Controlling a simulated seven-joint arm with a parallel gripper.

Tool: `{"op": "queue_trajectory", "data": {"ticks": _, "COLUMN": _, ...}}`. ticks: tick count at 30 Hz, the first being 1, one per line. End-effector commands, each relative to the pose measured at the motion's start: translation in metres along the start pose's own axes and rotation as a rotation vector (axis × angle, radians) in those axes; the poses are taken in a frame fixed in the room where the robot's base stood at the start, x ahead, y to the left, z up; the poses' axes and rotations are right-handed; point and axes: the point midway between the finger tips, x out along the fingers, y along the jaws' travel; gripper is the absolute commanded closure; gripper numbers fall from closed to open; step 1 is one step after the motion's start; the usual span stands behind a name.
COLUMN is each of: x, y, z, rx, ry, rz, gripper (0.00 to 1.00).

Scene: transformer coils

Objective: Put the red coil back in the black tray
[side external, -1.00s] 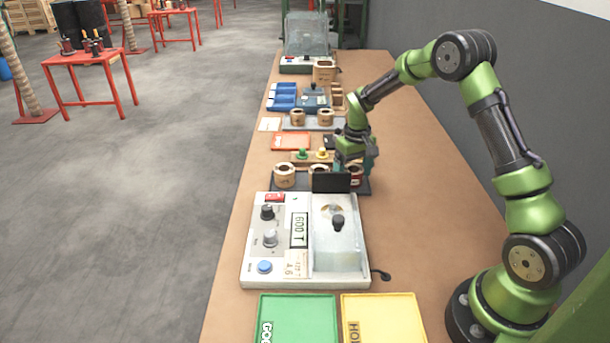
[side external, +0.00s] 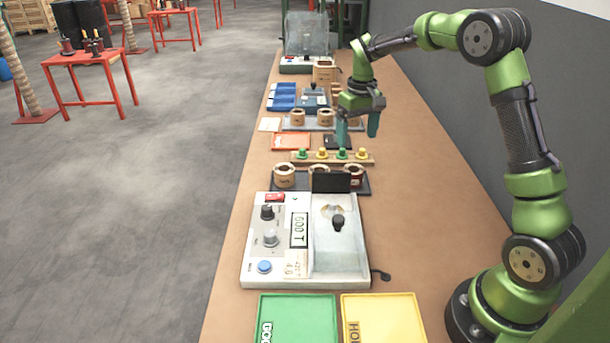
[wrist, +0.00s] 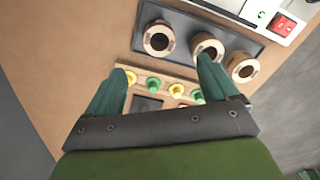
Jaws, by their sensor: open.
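The red coil (side external: 354,172) stands in the black tray (side external: 302,184), in the right-hand place beside two tan coils; the black upright panel hides part of the row. In the wrist view the red coil (wrist: 158,51) is at the left end of the tray (wrist: 187,25), its dark red side showing. My gripper (side external: 357,138) is open and empty, raised above the bench beyond the tray and apart from the coil. In the wrist view its two fingers (wrist: 165,72) are spread with nothing between them.
A wooden strip with green and yellow knobs (side external: 332,157) lies just behind the tray. The tester (side external: 255,240) stands in front of it, with green (side external: 297,320) and yellow (side external: 385,315) trays nearer. A grey tray with tan coils (side external: 311,125) is farther back. The bench's right side is clear.

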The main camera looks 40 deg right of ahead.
Motion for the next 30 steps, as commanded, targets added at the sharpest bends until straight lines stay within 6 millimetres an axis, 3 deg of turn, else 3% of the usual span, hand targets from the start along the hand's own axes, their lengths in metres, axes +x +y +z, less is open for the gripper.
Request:
{"op": "queue_trajectory", "data": {"ticks": 5, "x": -0.036, "y": -0.021, "z": 0.022, "rx": -0.002, "ry": 0.068, "rz": -0.025, "gripper": 0.13}}
{"op": "queue_trajectory", "data": {"ticks": 9, "x": -0.077, "y": -0.051, "z": 0.065, "rx": 0.003, "ry": 0.174, "rz": -0.075, "gripper": 0.13}}
{"op": "queue_trajectory", "data": {"ticks": 15, "x": -0.114, "y": -0.085, "z": 0.143, "rx": 0.018, "ry": 0.327, "rz": -0.173, "gripper": 0.13}}
{"op": "queue_trajectory", "data": {"ticks": 21, "x": -0.120, "y": -0.104, "z": 0.216, "rx": 0.036, "ry": 0.455, "rz": -0.280, "gripper": 0.13}}
{"op": "queue_trajectory", "data": {"ticks": 24, "x": -0.115, "y": -0.108, "z": 0.241, "rx": 0.045, "ry": 0.497, "rz": -0.322, "gripper": 0.13}}
{"op": "queue_trajectory", "data": {"ticks": 30, "x": -0.107, "y": -0.111, "z": 0.262, "rx": 0.057, "ry": 0.535, "rz": -0.364, "gripper": 0.13}}
